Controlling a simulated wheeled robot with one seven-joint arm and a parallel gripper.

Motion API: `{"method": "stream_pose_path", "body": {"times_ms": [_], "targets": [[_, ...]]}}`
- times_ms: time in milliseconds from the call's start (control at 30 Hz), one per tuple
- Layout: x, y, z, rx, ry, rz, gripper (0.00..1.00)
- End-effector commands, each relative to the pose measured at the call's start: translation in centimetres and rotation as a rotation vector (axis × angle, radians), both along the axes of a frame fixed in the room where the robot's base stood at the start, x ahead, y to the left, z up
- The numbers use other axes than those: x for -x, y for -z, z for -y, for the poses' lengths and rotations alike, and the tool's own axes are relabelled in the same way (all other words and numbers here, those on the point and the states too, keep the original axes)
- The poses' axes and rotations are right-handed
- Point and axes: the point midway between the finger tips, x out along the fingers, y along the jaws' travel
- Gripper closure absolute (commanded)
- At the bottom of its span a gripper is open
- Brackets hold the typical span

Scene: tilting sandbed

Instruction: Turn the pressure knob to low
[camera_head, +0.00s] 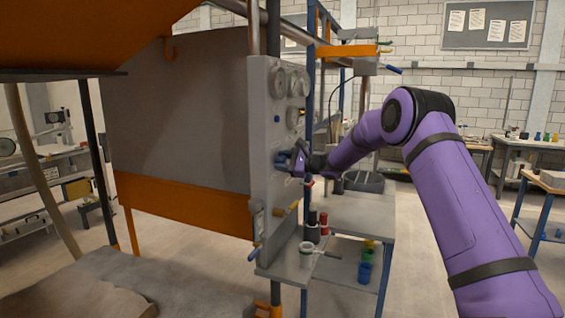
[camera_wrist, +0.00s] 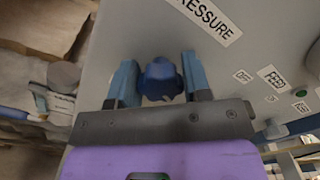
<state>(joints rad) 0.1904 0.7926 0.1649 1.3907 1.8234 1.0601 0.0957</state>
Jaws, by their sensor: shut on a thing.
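The pressure knob (camera_wrist: 161,80) is dark blue and sits on the grey control panel (camera_wrist: 110,45), below the "PRESSURE" label (camera_wrist: 205,18) in the wrist view. My gripper (camera_wrist: 158,82) is shut on the knob, one blue-grey finger on each side of it. In the head view my gripper (camera_head: 284,159) is at the face of the upright grey panel (camera_head: 262,185), below the round gauges, and its fingers mostly hide the knob. I cannot read the knob's setting.
Gauges (camera_head: 277,83) sit above my gripper on the panel. A side shelf (camera_head: 285,262) below holds a white cup (camera_head: 306,254) and dark and red bottles.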

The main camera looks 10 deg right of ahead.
Motion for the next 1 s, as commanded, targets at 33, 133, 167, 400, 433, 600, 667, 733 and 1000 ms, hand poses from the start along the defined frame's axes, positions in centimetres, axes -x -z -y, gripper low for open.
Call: {"method": "stream_pose_path", "body": {"times_ms": [33, 133, 167, 400, 433, 600, 667, 733, 1000], "targets": [[0.0, 0.09, 0.17, 0.025, 0.002, 0.033, 0.79], [0.03, 0.11, 0.1, 0.079, 0.001, 0.109, 0.79], [0.03, 0.13, 0.11, 0.096, 0.001, 0.133, 0.79], [0.08, 0.23, 0.04, 0.231, 0.001, 0.317, 0.79], [0.09, 0.24, 0.05, 0.248, 0.001, 0.34, 0.79], [0.09, 0.33, 0.09, 0.342, 0.002, 0.469, 0.79], [0.09, 0.36, 0.08, 0.377, 0.002, 0.516, 0.79], [0.09, 0.42, 0.07, 0.416, 0.002, 0.569, 0.79], [0.1, 0.55, 0.12, 0.566, 0.001, 0.776, 0.79]]}}
